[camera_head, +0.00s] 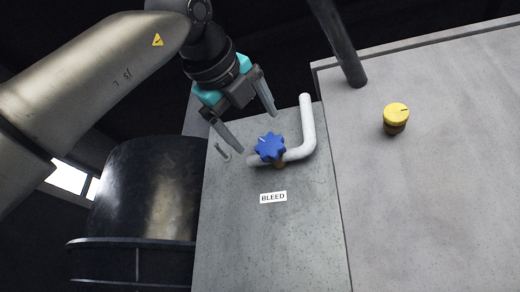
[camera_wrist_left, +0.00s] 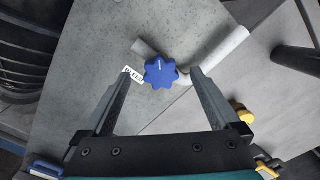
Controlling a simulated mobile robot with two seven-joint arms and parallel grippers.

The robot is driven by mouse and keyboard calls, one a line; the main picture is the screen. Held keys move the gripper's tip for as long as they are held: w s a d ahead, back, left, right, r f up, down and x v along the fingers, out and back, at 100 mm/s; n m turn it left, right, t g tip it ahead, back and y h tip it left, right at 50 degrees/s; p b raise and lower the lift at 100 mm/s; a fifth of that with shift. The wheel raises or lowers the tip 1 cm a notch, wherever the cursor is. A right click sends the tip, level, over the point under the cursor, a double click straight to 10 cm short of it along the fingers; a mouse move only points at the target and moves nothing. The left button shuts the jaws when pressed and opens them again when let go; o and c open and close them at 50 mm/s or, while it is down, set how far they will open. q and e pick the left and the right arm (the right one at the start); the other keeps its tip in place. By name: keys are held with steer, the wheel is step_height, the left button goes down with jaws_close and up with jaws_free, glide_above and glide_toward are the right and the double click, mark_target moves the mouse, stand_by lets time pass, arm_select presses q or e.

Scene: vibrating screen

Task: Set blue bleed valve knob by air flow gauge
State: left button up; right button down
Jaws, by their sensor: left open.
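The blue star-shaped bleed valve knob (camera_head: 270,147) sits on a white bent pipe (camera_head: 308,130) on a grey panel, above a white BLEED label (camera_head: 273,197). A light pointer line shows on the knob's face. My left gripper (camera_head: 258,133) is open, its fingers apart, just above and left of the knob in the head view. In the left wrist view the knob (camera_wrist_left: 161,72) lies ahead between the two fingers (camera_wrist_left: 160,85), and no contact is visible. The air flow gauge is not in view. My right gripper is not in view.
A yellow knob (camera_head: 396,116) stands on the larger grey panel (camera_head: 430,200) to the right. A dark post (camera_head: 340,45) rises near that panel's back edge. A dark metal drum (camera_head: 145,195) stands left of the BLEED panel.

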arm_select(q)
steer(key=b+v, duration=0.2)
steer(key=v, duration=0.8)
